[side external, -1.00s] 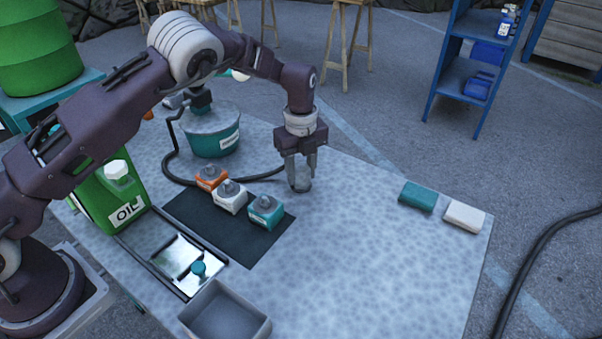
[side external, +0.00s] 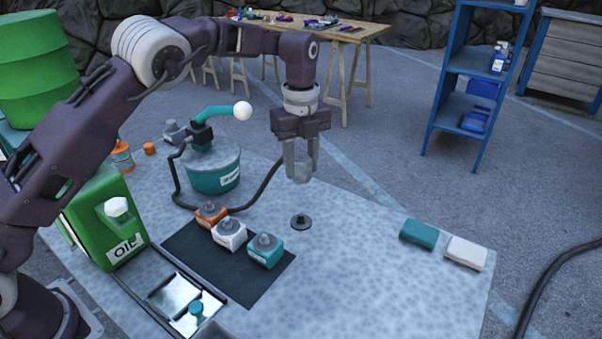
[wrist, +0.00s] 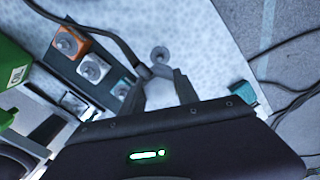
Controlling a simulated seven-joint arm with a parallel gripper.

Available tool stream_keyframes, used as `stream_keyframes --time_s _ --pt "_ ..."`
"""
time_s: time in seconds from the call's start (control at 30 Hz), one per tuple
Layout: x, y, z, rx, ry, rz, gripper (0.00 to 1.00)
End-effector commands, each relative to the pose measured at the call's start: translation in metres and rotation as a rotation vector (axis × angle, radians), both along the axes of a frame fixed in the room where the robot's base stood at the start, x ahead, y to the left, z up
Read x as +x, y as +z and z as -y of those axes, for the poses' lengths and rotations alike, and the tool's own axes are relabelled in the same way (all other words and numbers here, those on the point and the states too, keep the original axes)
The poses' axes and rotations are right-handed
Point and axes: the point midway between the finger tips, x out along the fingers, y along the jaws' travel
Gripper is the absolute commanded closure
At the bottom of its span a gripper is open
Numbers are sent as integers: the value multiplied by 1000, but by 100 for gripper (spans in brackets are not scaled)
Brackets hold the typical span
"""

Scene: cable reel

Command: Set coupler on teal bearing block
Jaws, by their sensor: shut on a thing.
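My gripper (side external: 301,165) is shut on the grey coupler (side external: 300,173), holding it upright in the air above the table. In the wrist view the coupler (wrist: 161,95) shows pale between the fingers. The teal bearing block (side external: 265,251) stands on the dark mat, with a grey round top and a knob; it is below and left of my gripper. In the wrist view, the teal block (wrist: 124,89) is partly hidden by my gripper. A dark round base with a short peg (side external: 301,222) sits on the table under the coupler, apart from it.
White (side external: 229,234) and orange (side external: 210,214) blocks stand in a row with the teal one. A teal pot (side external: 212,170) with a cable and lever stands behind. Green oil can (side external: 108,222) is left. Teal and white slabs (side external: 418,233) lie right; the table's right front is clear.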

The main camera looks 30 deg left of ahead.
Motion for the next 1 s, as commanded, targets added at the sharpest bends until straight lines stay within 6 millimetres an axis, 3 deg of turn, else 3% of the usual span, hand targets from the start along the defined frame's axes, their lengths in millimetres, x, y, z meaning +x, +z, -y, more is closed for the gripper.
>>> stream_keyframes --time_s 0.2,0.43,0.8,1.0 --pt "0 16 0 0 1 2 100" --pt "-8 19 -1 -2 9 -1 100" --pt "-112 6 -3 -2 30 1 100" --pt "-130 -2 -4 0 25 1 100"
